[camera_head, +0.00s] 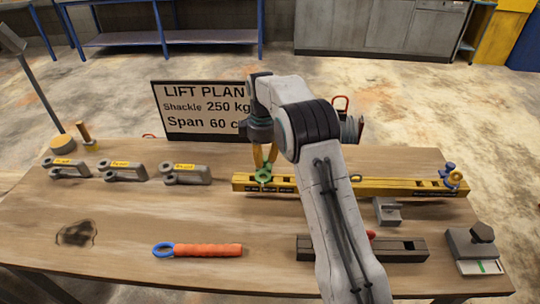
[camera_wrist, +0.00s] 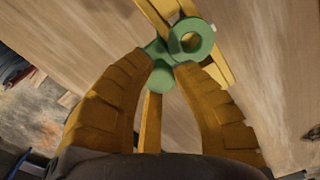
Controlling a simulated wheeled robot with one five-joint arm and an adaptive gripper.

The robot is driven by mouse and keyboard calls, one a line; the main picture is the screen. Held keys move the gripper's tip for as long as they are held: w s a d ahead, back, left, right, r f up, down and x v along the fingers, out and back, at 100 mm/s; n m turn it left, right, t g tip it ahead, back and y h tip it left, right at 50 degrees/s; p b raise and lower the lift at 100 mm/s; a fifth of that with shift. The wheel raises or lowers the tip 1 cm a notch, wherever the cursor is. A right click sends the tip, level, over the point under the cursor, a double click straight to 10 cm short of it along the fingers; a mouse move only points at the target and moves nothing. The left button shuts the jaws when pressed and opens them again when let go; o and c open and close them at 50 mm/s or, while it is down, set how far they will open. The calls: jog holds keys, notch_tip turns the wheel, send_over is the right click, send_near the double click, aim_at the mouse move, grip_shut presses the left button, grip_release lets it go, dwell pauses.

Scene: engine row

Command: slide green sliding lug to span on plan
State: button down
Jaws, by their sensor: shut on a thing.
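The green sliding lug (camera_head: 263,175) sits on the yellow spreader beam (camera_head: 350,187), near the beam's left end. It also shows in the wrist view (camera_wrist: 188,43) as a green ring with a round knob below it. My gripper (camera_head: 265,158) reaches down to the lug from above. In the wrist view its two yellow fingers (camera_wrist: 160,72) are closed on the lug, one on each side. A blue lug (camera_head: 450,170) is at the beam's right end. The plan sign (camera_head: 200,110) behind the table reads "LIFT PLAN", "Shackle 250 kg" and "Span 60 c", its right edge hidden by my arm.
Several grey shackles (camera_head: 124,172) with yellow labels stand at the left. An orange sling (camera_head: 208,250) with a blue eye lies in front. A dark grey bar (camera_head: 400,250) and a grey block (camera_head: 475,245) lie front right. The table (camera_head: 130,215) is bare front left, except for a dark stain.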

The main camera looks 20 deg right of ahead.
jog(key=a, duration=0.1)
jog(key=a+p, duration=0.1)
jog(key=a, duration=0.1)
jog(key=shift+w+f, duration=0.15)
jog(key=shift+w, duration=0.25)
jog(key=c, duration=1.5)
grip_release()
jog(key=o, duration=0.6)
jog(key=shift+c, duration=0.2)
jog(key=shift+w, duration=0.1)
notch_tip(320, 180, up, 12)
